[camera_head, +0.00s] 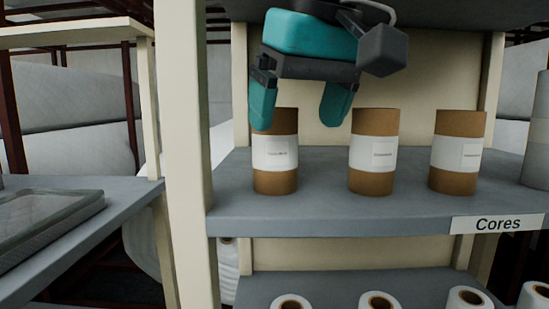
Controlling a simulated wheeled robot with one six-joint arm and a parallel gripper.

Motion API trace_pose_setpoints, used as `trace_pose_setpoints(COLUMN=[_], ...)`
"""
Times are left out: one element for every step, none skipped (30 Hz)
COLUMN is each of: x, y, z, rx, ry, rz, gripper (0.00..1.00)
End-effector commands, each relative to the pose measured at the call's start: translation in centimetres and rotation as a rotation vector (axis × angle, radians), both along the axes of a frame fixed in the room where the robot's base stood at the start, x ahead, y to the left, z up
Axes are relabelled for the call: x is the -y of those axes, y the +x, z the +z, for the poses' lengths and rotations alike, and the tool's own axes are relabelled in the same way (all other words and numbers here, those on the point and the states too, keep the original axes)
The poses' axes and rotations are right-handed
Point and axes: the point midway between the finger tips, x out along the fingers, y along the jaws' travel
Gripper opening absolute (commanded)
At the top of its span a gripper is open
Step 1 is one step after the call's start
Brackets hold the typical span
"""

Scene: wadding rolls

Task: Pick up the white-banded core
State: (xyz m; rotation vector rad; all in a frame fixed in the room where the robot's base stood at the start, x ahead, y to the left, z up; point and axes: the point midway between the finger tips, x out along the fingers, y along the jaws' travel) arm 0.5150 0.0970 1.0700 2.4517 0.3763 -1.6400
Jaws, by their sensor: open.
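Three brown cardboard cores, each with a wide white band and a small printed label, stand upright in a row on the grey shelf (320,216). They are the left core (275,180), the middle core (372,183) and the right core (457,152). My gripper (302,118) is teal and dark grey and hangs above the left side of the shelf. Its fingers point down and are open. The left finger overlaps the upper left of the left core in the picture; the right finger is right of that core's top. I cannot tell whether they touch it. Label print is too small to read.
A cream upright post (185,150) stands left of the shelf. A "Cores" sign (498,224) is on the shelf's front edge. A pale roll (539,135) stands at the far right. White rolls (380,301) sit on the shelf below. A glass-topped tray (50,220) lies at left.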

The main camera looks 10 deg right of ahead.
Motion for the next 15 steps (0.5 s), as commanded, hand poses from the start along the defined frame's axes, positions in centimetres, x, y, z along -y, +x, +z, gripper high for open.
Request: trace_pose_setpoints(x=[-0.1, -0.2, -0.2, -0.3, -0.4, -0.6, -0.8, -1.0, -1.3, -1.4, -1.6, -1.6, -1.7, -1.7, -1.8], y=[0.3, 0.5, 0.7, 0.9, 1.2, 1.8, 2.3, 2.8, 3.6, 4.2, 4.8, 4.7, 4.8, 5.0, 5.1], z=[0.0, 0.0, 0.0, -0.1, -0.1, -0.1, -0.1, -0.1, -0.1, -0.2, -0.2, -1.5, -1.9, -2.2, -2.5], rx=[0.0, 0.001, 0.001, 0.0, 0.0, 0.001, 0.001, 0.0, -0.001, -0.001, 0.0, 0.0, 0.0, 0.0, 0.0], ry=[0.0, 0.0, 0.0, -0.001, -0.001, -0.001, -0.002, -0.001, -0.001, -0.001, -0.002, 0.0, 0.0, 0.0, -0.001], rz=[-0.001, 0.0, 0.0, 0.0, 0.0, 0.0, -0.001, 0.0, 0.0, 0.0, -0.001, 0.003, 0.003, 0.003, 0.004], gripper=[0.89, 0.89, 0.89, 0.89, 0.89, 0.89, 0.89, 0.89, 0.89, 0.89, 0.89, 0.89, 0.89, 0.89, 0.89])
